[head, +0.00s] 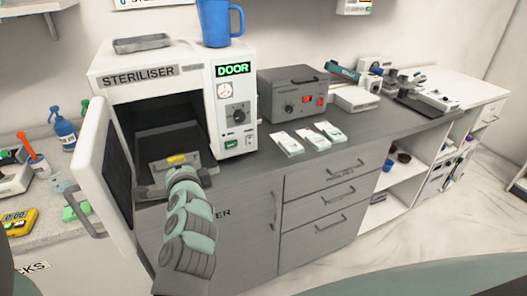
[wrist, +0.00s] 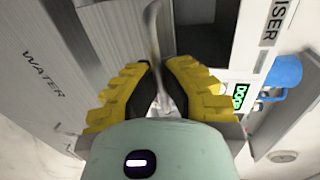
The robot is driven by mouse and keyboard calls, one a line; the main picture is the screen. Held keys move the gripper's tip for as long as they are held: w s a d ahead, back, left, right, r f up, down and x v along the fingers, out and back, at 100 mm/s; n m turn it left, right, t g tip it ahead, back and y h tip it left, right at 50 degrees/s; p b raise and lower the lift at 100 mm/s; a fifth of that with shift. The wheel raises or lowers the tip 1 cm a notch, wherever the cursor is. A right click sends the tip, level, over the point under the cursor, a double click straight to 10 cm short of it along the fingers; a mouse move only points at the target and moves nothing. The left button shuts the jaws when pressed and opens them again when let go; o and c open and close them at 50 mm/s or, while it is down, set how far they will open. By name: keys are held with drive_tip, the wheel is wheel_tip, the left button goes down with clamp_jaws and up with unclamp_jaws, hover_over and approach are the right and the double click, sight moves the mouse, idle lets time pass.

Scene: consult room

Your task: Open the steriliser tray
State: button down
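The steriliser (head: 138,88) stands on the counter with its white door (head: 92,165) swung open to the left. Its chamber is dark, and the grey tray (head: 207,160) shows low at its mouth, partly hidden by my arm. My gripper (head: 177,160) is in front of the tray, its yellow pads just showing. In the wrist view, my gripper's two yellow fingers (wrist: 158,72) close in from both sides on a thin grey curved bar (wrist: 152,30), which looks like the tray's handle. The contact points are partly hidden between the fingers.
The open door and its handle (head: 84,210) stand close to the left of my arm. A blue mug (head: 214,22) and a metal dish (head: 142,43) sit on top of the steriliser. A grey box (head: 292,92) and white packets (head: 287,143) lie to the right. A cabinet front is below.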

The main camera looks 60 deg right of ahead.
drive_tip(key=shift+s+a+f, duration=0.1)
drive_tip(key=shift+s+a, duration=0.15)
drive_tip(key=shift+s, duration=0.3)
drive_tip(key=shift+s+a+f, duration=0.1)
drive_tip(key=shift+s+a, duration=0.15)
drive_tip(key=shift+s, duration=0.3)
drive_tip(key=c, duration=1.7)
unclamp_jaws()
drive_tip(key=shift+s+a+r+b, duration=0.25)
drive_tip(key=shift+s+b, duration=0.05)
drive_tip(key=shift+s, duration=0.05)
drive_tip(key=o, duration=0.6)
drive_tip(key=shift+w, duration=0.1)
drive_tip(key=shift+v, duration=6)
